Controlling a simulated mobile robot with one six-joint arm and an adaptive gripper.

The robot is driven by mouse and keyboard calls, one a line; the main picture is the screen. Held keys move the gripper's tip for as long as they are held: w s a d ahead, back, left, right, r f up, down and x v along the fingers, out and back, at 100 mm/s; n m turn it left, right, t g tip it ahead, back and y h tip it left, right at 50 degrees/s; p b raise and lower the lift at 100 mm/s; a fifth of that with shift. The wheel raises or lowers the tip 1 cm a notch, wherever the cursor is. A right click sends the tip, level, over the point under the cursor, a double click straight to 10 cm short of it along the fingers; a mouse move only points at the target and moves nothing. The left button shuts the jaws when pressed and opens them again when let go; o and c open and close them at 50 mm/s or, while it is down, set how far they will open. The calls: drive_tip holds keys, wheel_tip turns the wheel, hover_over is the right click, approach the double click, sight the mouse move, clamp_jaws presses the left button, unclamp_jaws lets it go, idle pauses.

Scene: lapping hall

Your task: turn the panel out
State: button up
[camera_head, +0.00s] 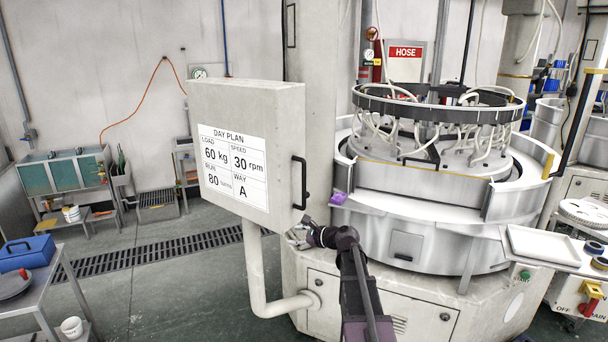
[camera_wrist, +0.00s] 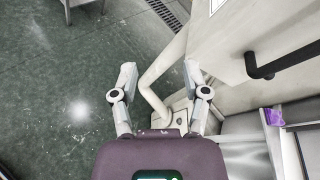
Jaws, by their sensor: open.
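The panel (camera_head: 245,115) is a grey-white box on a bent pipe arm (camera_head: 258,270), left of the big round machine. A sheet headed DAY PLAN is on its front face. A black bar handle (camera_head: 299,182) is on its right side face. My gripper (camera_head: 300,235) is just below the handle in the head view, apart from it. In the wrist view my gripper (camera_wrist: 158,85) is open with nothing between its fingers. The handle (camera_wrist: 282,62) shows there to the right of the fingers, with part of the panel (camera_wrist: 232,40) beside it.
The round lapping machine (camera_head: 430,220) fills the right, with a white tray (camera_head: 543,245) at its front right. A purple item (camera_head: 338,198) lies on its ledge. A trolley with a blue box (camera_head: 27,253) stands at the left. The floor (camera_head: 180,290) left of the pipe is clear.

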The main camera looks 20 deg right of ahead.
drive_tip(key=w+d+r+m+t+h+p, duration=0.1)
drive_tip(key=d+r+m+t, duration=0.1)
drive_tip(key=d+r+m, duration=0.2)
drive_tip(key=w+d+r+m+t+h+p, duration=0.1)
drive_tip(key=d+r+m, duration=0.4)
drive_tip(key=d, duration=0.5)
drive_tip(key=shift+w+r+t+p, duration=0.45)
drive_tip(key=shift+t+p, duration=0.1)
drive_tip(key=shift+t, duration=0.45)
drive_tip(key=x, duration=1.3)
drive_tip(key=shift+w, duration=0.35)
clamp_jaws()
